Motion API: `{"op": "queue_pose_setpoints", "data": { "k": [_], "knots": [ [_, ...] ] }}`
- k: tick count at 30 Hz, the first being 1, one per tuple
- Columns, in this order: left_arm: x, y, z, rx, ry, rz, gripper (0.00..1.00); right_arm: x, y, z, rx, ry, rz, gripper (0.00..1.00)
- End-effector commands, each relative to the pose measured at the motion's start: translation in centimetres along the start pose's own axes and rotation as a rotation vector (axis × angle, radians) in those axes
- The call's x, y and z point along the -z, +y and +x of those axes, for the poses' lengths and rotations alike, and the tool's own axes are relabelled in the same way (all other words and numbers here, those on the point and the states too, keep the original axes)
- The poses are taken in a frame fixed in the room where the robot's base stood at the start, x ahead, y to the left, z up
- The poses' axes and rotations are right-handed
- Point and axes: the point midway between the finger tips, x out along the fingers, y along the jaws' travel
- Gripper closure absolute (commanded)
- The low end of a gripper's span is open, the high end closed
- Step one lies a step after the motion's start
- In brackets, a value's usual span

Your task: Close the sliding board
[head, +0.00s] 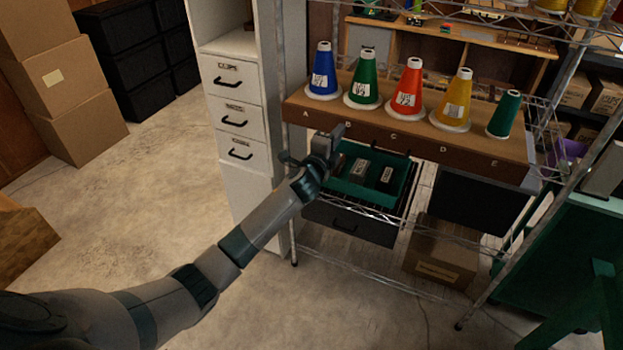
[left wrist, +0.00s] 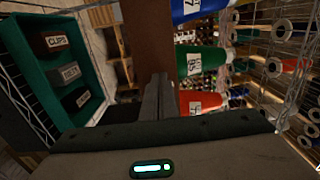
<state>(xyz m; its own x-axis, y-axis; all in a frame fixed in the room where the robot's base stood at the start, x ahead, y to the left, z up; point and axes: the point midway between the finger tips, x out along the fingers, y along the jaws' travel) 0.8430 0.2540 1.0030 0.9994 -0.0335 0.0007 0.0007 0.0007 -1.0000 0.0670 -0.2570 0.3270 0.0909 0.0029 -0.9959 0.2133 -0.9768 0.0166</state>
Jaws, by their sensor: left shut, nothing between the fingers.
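The brown wooden board (head: 420,148), lettered A to E along its front edge, runs across the wire rack and carries a row of thread cones. I take it to be the sliding board; how far it is slid out is hard to tell. It also shows in the left wrist view (left wrist: 137,35). My left gripper (head: 338,131) is shut and empty at the board's front edge, near the letter B. Its fingers (left wrist: 160,90) overlap the board's edge in the left wrist view; I cannot tell whether they touch. My right gripper is not in view.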

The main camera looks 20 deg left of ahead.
Motion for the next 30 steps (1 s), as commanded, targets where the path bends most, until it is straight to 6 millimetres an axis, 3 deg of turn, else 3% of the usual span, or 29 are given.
{"op": "queue_pose_setpoints", "data": {
  "k": [3, 9, 30],
  "knots": [
    [0.1, 0.4, 2.6, 0.001, 0.0, 0.0, 1.0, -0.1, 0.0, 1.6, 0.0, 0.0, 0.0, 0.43],
    [0.1, 0.2, 5.1, 0.0, 0.0, 0.0, 1.0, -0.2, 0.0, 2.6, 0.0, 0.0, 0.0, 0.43],
    [-0.1, -0.6, 6.0, 0.007, 0.0, -0.002, 1.0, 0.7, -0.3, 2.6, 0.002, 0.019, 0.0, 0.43]
  ]
}}
